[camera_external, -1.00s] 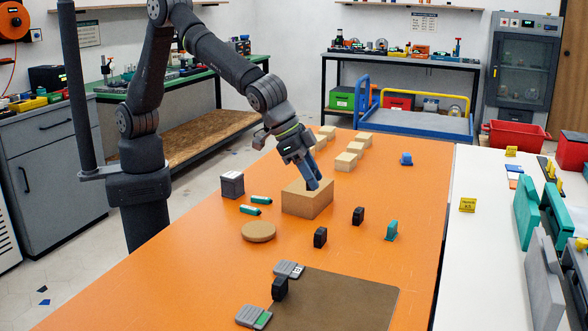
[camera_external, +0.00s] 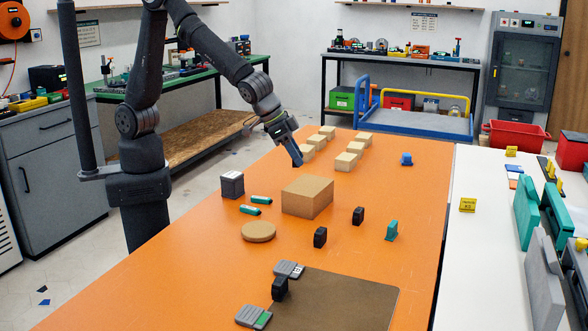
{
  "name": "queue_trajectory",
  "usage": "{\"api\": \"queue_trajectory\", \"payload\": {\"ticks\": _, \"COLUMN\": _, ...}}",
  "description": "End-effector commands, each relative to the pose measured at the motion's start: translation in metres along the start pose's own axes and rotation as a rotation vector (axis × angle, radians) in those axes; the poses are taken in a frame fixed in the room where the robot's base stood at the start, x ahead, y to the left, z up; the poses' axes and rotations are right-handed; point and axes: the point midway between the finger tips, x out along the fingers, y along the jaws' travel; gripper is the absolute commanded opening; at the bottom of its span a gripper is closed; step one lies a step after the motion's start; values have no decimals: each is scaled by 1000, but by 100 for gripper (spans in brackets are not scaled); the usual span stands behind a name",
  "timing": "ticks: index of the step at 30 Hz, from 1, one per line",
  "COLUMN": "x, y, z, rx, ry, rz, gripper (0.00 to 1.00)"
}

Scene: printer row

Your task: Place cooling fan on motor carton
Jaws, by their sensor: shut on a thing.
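My gripper (camera_external: 296,160) is above the table's left side, just in front of the small cartons and behind the large carton. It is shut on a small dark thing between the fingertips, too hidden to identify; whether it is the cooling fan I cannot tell. A large brown carton (camera_external: 307,197) stands mid-table with a bare top. Several small tan cartons (camera_external: 346,162) stand in two rows behind it. None has a readable label, so I cannot tell which is the motor carton. Small black upright parts (camera_external: 320,237) stand in front of the large carton.
A teal part (camera_external: 391,230) and a blue part (camera_external: 406,159) are to the right. A brown mat (camera_external: 340,300) is in front. The orange table's right side is mostly clear.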

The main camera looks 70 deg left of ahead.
Motion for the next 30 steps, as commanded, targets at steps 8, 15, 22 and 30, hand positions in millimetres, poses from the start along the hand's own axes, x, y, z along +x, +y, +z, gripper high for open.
{"api": "queue_trajectory", "payload": {"ticks": 8, "x": 40, "y": -30, "z": -16, "rx": -1, "ry": 0, "rz": 0, "gripper": 14}}
{"api": "queue_trajectory", "payload": {"ticks": 15, "x": 63, "y": -32, "z": -5, "rx": 2, "ry": -3, "rz": 0, "gripper": 14}}
{"api": "queue_trajectory", "payload": {"ticks": 22, "x": 78, "y": -32, "z": 3, "rx": 1, "ry": 1, "rz": 1, "gripper": 14}}
{"api": "queue_trajectory", "payload": {"ticks": 30, "x": 80, "y": -32, "z": 4, "rx": 1, "ry": 0, "rz": 1, "gripper": 14}}
